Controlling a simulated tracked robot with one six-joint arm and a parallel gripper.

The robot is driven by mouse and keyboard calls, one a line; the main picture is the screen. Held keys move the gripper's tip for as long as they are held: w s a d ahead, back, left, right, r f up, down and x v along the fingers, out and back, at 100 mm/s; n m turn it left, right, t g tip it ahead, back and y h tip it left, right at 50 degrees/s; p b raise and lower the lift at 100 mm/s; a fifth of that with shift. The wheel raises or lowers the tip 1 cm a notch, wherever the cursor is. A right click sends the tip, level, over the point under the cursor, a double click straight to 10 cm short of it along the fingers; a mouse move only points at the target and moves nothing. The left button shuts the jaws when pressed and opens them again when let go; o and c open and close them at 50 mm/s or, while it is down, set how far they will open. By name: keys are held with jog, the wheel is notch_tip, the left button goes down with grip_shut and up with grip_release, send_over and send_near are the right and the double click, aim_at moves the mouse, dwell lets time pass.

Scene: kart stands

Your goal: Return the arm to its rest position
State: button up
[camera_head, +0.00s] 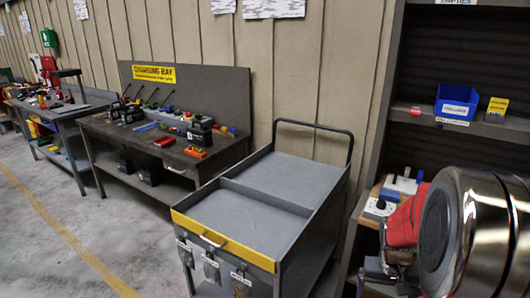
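Part of my arm shows large and close at the lower right, as a shiny metal cylinder with a dark end cap and a red piece beside it. My gripper's fingers cannot be made out in this view, so its opening and anything it may hold are hidden.
A grey cart (248,214) with a yellow front edge stands close ahead, its top trays empty. Shelving (425,112) with a blue bin (456,103) is at right. Floor (105,240) is clear at left.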

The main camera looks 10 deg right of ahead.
jog(key=s+a+r+n+t, duration=0.1)
jog(key=s+a+r+n, duration=0.1)
jog(key=a+r, duration=0.4)
jog(key=s+a+r+n+t+y, duration=0.1)
jog(key=a+r, duration=0.5)
jog(key=a, duration=0.6)
jog(key=s+a+r+n+t, duration=0.3)
jog(key=s+a+r, duration=0.2)
jog(key=a+r, duration=0.2)
jog(key=shift+a+y, duration=0.3)
jog(key=shift+a, duration=0.95)
